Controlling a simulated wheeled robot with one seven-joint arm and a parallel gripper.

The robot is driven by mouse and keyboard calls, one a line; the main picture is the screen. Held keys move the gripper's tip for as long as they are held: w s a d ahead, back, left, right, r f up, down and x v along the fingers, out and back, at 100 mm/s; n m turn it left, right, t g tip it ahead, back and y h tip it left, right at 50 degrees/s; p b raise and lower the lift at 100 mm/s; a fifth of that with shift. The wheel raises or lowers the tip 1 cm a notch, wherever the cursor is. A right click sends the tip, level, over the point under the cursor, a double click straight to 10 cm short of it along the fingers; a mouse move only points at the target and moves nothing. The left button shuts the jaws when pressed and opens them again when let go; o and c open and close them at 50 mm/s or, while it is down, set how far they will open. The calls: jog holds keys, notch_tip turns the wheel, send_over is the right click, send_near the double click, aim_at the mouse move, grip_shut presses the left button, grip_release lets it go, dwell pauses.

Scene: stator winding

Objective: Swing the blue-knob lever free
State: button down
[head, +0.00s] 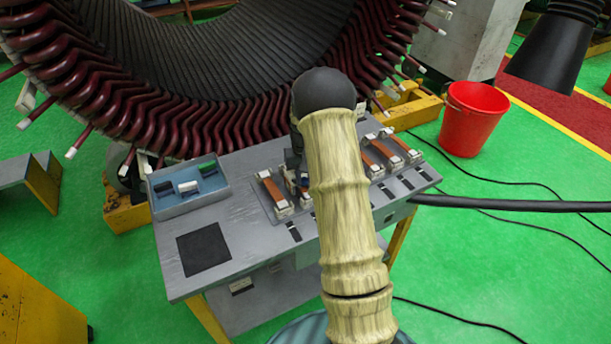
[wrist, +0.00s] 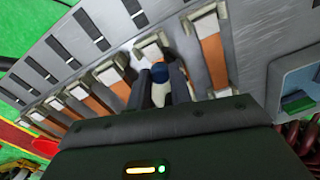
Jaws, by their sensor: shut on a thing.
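In the wrist view, the blue knob (wrist: 160,72) sits between the two dark fingers of my gripper (wrist: 159,88), which is shut on it. A pale part shows just below the knob, between the fingers. Beyond the knob is a pale clamp block (wrist: 151,51) in the row of fixtures. Copper-coloured bars (wrist: 120,90) with pale ends lie on both sides of the fingers. In the head view, my arm covers most of the gripper and knob, so the lever's angle cannot be told there.
The grey worktable (head: 240,215) carries a blue tray (head: 190,203) with small blocks and a black square pad (head: 203,249). The large stator (head: 150,120) with dark red coils stands close behind. A red bucket (head: 472,120) and cables lie on the green floor at right.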

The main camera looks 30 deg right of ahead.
jog(key=m, duration=0.2)
jog(key=a+m, duration=0.1)
jog(key=m, duration=0.1)
jog(key=a+m, duration=0.1)
jog(key=m, duration=0.1)
jog(key=shift+s, duration=0.3)
jog(key=c, duration=1.3)
grip_release()
jog(key=shift+o, duration=0.2)
notch_tip(320, 180, up, 18)
jog(key=b, duration=0.3)
jog(key=shift+f, duration=0.25)
jog(key=shift+s+a, duration=0.1)
